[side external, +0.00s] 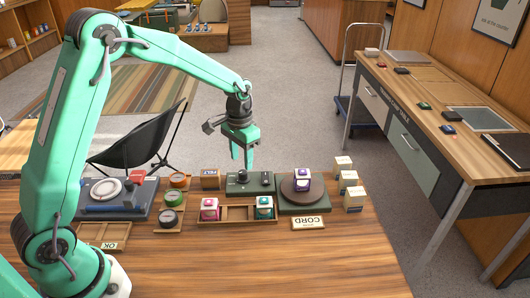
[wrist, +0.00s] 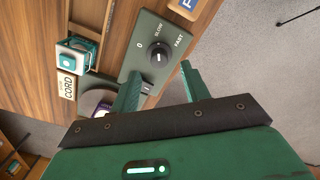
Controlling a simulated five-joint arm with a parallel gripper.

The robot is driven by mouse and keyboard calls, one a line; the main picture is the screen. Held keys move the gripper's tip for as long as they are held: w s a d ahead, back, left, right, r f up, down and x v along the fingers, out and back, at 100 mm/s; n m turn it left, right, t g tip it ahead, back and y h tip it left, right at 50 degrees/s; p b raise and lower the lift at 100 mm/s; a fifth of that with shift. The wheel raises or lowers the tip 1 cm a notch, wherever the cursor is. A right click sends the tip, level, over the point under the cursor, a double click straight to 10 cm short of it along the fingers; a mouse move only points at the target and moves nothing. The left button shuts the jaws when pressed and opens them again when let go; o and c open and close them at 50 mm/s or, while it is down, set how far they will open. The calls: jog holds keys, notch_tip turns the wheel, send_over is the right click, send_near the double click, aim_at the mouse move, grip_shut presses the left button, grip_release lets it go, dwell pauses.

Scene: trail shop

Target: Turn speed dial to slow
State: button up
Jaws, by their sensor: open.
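The speed dial (wrist: 159,55) is a round black knob on a dark green control box (wrist: 151,25). Printed marks 0, SLOW and FAST stand around it. A small pale mark shows on the knob, but I cannot tell firmly which label it faces. In the side external view the control box (side external: 262,190) sits on the wooden counter, left of a round brown turntable. My gripper (side external: 241,166) hangs above the dial, pointing down. In the wrist view my gripper (wrist: 160,80) is open and empty, with the dial just beyond and between its green fingertips. I see no contact.
A purple-labelled box (side external: 303,180) stands on the turntable (side external: 292,197). A wooden tray (side external: 236,213) with small boxes and a CORD sign (side external: 308,223) lie in front. White boxes (side external: 348,178) stand at right. The counter's front is clear.

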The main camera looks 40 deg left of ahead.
aim_at(242, 172)
jog(key=shift+r, duration=1.5)
jog(key=shift+r, duration=0.1)
jog(key=s+r+t, duration=0.3)
jog(key=s+r, duration=0.9)
jog(key=s, duration=0.1)
jog(key=s+d+r+n+t, duration=0.1)
jog(key=s+t, duration=0.1)
jog(key=s, duration=1)
jog(key=shift+s+d+r+t, duration=0.2)
jog(key=shift+r+t, duration=0.05)
jog(key=shift+t, duration=0.05)
